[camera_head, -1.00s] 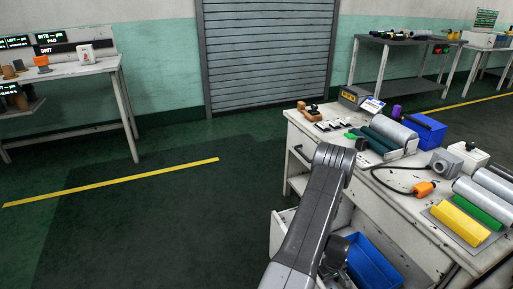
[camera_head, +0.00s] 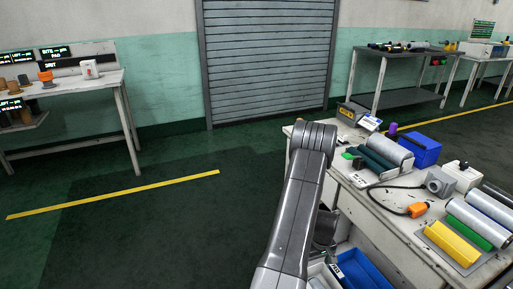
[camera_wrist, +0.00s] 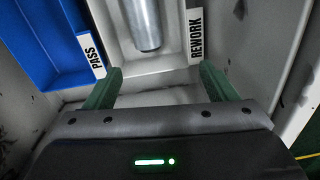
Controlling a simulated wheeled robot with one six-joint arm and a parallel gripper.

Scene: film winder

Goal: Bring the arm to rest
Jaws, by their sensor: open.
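My arm (camera_head: 299,205) rises from the bottom of the head view and bends over at the left end of the white workbench. My gripper (camera_wrist: 163,84) shows in the wrist view with two green fingers spread apart and nothing between them. Beyond the fingers, a silver roll (camera_wrist: 145,24) lies in a white bin marked REWORK (camera_wrist: 195,38). A blue bin marked PASS (camera_wrist: 60,72) is at its left. The fingertips appear apart from the roll. The fingers are hidden in the head view.
The workbench (camera_head: 392,222) holds rolls, a blue box (camera_head: 419,150), a yellow block (camera_head: 451,244) and an orange-handled tool (camera_head: 416,210) on a cable. A blue bin (camera_head: 358,268) sits in the open drawer below. Dark floor (camera_head: 150,230) at left is clear.

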